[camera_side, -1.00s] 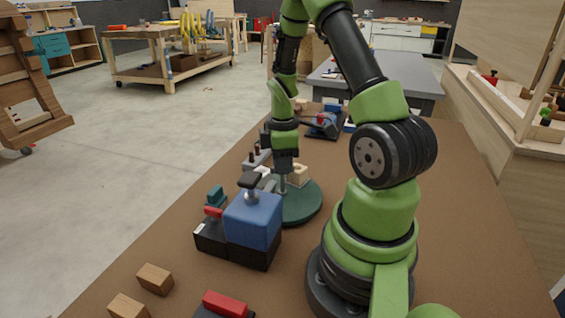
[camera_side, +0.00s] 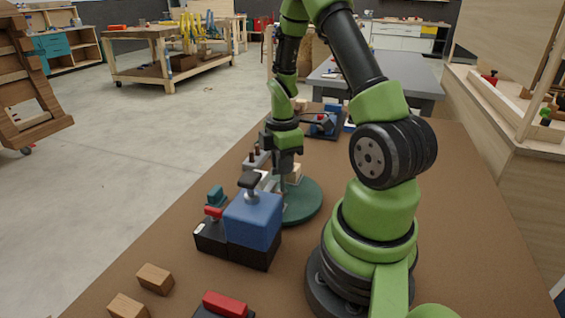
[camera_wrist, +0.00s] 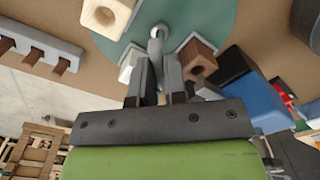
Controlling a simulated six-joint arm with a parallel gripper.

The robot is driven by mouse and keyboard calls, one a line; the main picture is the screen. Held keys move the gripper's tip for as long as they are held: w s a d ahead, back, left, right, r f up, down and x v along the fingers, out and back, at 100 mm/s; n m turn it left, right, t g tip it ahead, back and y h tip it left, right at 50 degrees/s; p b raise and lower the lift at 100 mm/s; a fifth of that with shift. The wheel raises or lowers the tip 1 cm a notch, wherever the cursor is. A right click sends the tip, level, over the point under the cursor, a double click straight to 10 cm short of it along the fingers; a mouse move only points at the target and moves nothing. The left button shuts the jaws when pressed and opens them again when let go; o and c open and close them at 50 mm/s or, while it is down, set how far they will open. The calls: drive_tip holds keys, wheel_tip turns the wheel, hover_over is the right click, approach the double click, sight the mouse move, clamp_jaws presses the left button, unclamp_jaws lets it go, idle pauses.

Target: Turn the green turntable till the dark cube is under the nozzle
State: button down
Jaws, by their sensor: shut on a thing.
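The green turntable (camera_side: 305,203) lies flat on the bench, and part of it shows in the wrist view (camera_wrist: 222,14). A metal post (camera_wrist: 156,38) stands up from it. My gripper (camera_wrist: 157,62) points down and is shut on this post; it also shows in the side view (camera_side: 283,174). Around the post are a pale wooden cube (camera_wrist: 104,16) with a hole, a whitish block (camera_wrist: 129,63) and a browner cube (camera_wrist: 197,60) with a hole, the darkest of these. The browner cube is close beside my fingers. I cannot clearly make out the nozzle.
A blue block (camera_side: 252,219) on a black base stands close to the turntable's near side. A grey rack (camera_wrist: 38,46) with brown pegs is at the left in the wrist view. Loose wooden blocks (camera_side: 155,279) lie nearer.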

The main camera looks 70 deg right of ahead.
idle(0.3)
drive_tip(key=c, duration=1.2)
unclamp_jaws()
drive_tip(key=shift+o, duration=0.2)
wheel_tip(320, 180, up, 10)
